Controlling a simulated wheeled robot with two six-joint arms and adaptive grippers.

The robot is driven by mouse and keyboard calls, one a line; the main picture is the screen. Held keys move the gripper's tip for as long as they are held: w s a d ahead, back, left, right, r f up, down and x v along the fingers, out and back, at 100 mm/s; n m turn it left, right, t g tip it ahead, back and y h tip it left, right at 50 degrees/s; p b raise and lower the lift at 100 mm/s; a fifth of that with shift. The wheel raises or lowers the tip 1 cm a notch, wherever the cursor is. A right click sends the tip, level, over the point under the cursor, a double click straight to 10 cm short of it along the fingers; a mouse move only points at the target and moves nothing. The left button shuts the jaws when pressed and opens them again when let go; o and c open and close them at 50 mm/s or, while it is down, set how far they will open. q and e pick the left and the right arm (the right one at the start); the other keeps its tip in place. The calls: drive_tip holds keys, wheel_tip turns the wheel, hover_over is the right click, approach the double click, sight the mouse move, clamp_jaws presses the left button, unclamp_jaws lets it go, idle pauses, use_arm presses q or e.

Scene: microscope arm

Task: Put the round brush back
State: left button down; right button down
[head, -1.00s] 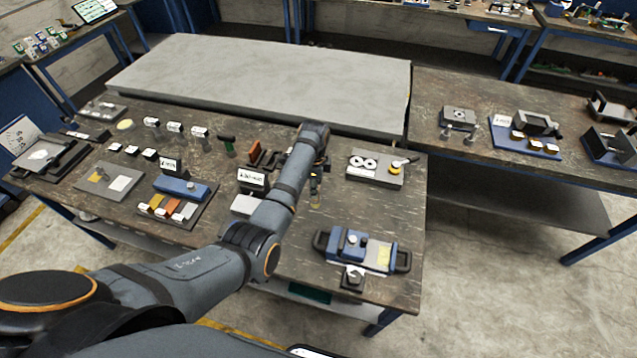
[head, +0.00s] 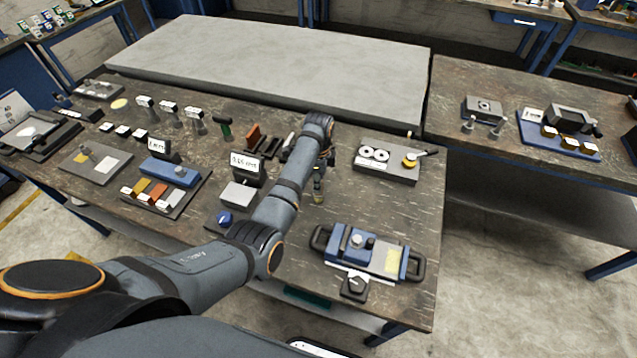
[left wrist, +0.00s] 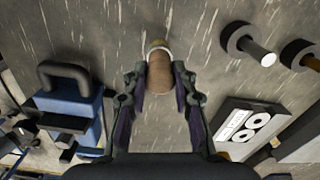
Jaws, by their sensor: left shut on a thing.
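My left gripper (head: 319,168) is shut on the round brush (head: 318,186), which hangs below it over the bare right part of the dark workbench. In the left wrist view the brush (left wrist: 160,76) shows a rounded brown end and a pale band between the two fingers of the left gripper (left wrist: 160,88). I cannot tell whether its lower end touches the bench. Two dark round collars lie to the right there, one with a bright metal pin (left wrist: 250,46). My right gripper is not in view.
A grey tray (head: 396,173) with two white discs stands right of my gripper. A blue device with black handles (head: 366,252) stands toward the front edge. A sign stand (head: 246,166) and a blue block tray (head: 170,172) are to the left. A raised grey slab (head: 270,65) lies behind.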

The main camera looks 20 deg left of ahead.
use_arm(q)
drive_tip(key=shift+s, duration=0.1)
drive_tip(key=c, duration=1.5)
unclamp_jaws()
drive_tip(key=shift+a+f, duration=0.1)
drive_tip(key=shift+a, duration=0.05)
drive_tip(key=o, duration=0.4)
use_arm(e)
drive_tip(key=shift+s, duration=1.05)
